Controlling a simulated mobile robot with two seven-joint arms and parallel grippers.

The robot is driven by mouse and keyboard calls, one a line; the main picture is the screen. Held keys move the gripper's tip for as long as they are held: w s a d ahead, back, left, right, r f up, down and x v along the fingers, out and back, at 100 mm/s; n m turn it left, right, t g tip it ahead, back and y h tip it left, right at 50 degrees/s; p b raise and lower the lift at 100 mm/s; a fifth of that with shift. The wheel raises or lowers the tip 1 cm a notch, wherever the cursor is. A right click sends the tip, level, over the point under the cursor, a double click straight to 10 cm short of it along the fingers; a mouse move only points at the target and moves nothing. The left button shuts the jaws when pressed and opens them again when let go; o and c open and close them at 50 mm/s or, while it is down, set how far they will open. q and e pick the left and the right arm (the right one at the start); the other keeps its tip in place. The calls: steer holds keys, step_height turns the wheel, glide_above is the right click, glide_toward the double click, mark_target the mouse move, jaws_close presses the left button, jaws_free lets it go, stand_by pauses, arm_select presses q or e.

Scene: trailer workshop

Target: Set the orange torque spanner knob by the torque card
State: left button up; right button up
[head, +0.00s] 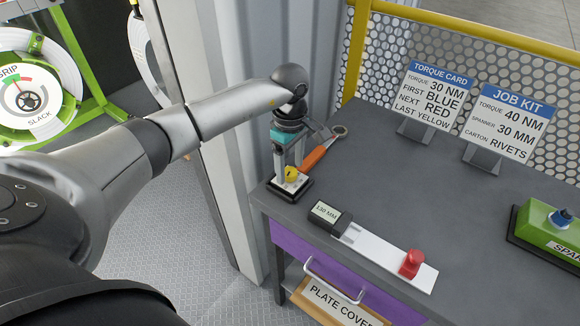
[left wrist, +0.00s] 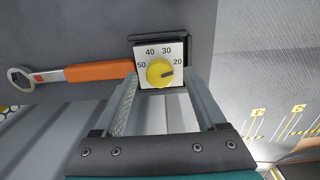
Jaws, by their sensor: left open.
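The torque spanner (head: 318,156) has an orange handle and a metal ring end and lies on the bench. The left wrist view also shows this spanner (left wrist: 97,72). Its handle runs to a white dial plate marked 50, 40, 30 and 20, with a yellow knob (left wrist: 160,73). The knob's dark pointer aims right, near the 20. The knob also shows in the head view (head: 291,174). My left gripper (head: 288,162) is open above the dial, its fingers either side of the knob in the wrist view. The torque card (head: 437,95) reads 30 NM. My right gripper is out of view.
A job kit card (head: 505,122) reading 40 NM stands right of the torque card. A 130 MM gauge (head: 330,216) with a red knob (head: 411,263) lies at the bench front. A green box (head: 548,236) stands at right. The bench middle is clear.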

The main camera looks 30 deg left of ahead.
arm_select(q)
steer(key=shift+f, duration=0.4)
steer(key=shift+c, duration=0.3)
jaws_close()
